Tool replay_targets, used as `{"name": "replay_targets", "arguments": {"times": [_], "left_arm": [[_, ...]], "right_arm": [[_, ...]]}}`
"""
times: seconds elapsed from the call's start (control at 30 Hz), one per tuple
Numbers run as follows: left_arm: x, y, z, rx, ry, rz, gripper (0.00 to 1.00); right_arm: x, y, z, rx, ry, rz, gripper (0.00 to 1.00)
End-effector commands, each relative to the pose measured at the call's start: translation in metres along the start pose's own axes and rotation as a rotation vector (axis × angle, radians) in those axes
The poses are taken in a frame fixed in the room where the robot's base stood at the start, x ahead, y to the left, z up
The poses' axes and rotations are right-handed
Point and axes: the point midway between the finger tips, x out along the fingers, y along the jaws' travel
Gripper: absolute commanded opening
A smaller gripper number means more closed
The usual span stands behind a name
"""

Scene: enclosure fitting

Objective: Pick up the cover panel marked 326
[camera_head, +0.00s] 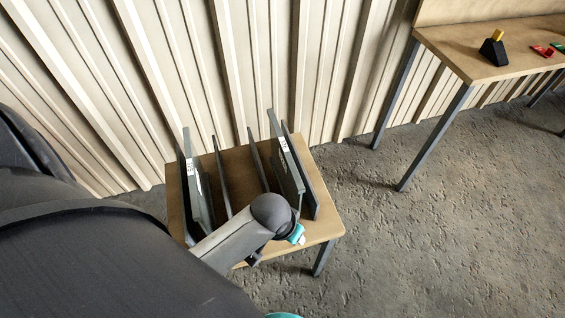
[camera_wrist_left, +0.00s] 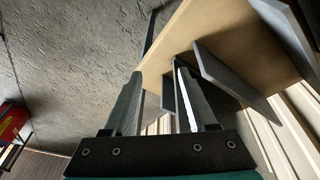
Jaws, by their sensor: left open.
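Several thin grey panels stand upright on a small wooden table (camera_head: 235,165). A labelled panel (camera_head: 287,165) stands at the right side, and another labelled panel (camera_head: 196,190) stands at the left. The printing on both labels is too small to read, so I cannot tell which is 326. My left arm reaches over the front of the table, and its wrist hides the near end of the right-hand panels. In the left wrist view my left gripper (camera_wrist_left: 158,82) is open, its fingers pointing toward the table edge. I cannot tell whether a panel lies between them. My right gripper is not seen.
Dark upright dividers (camera_head: 222,178) stand among the panels. A corrugated wall (camera_head: 260,70) rises close behind the table. A larger workbench (camera_head: 475,60) at the right holds a black block with a yellow part (camera_head: 494,48) and red pieces (camera_head: 542,51). Concrete floor lies clear between.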

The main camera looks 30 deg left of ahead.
Motion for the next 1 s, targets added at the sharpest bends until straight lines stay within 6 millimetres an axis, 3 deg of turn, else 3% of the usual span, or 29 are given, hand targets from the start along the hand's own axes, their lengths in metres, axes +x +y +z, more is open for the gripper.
{"name": "replay_targets", "arguments": {"times": [0.03, 0.1, 0.2, 0.3, 0.6, 0.8, 0.9, 1.0], "left_arm": [[-0.024, 0.003, -0.03, -0.034, 0.029, 0.003, 0.57], [-0.053, 0.009, -0.056, -0.1, 0.037, 0.004, 0.57], [-0.085, 0.01, -0.081, -0.19, 0.039, -0.014, 0.57], [-0.102, 0.004, -0.102, -0.286, 0.039, -0.053, 0.57], [-0.141, -0.046, -0.162, -0.646, 0.089, -0.243, 0.57], [-0.16, -0.069, -0.179, -0.797, 0.127, -0.318, 0.57], [-0.157, -0.075, -0.181, -0.825, 0.133, -0.332, 0.57], [-0.143, -0.081, -0.181, -0.83, 0.132, -0.336, 0.57]], "right_arm": [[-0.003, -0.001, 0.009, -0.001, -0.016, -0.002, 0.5], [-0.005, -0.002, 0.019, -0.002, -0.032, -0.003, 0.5], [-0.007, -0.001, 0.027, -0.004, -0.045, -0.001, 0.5], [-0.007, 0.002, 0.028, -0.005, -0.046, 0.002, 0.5], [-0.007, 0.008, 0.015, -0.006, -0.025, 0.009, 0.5], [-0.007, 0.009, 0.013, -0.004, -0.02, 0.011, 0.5], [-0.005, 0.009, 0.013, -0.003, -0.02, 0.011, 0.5], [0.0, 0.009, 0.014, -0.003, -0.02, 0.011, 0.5]]}}
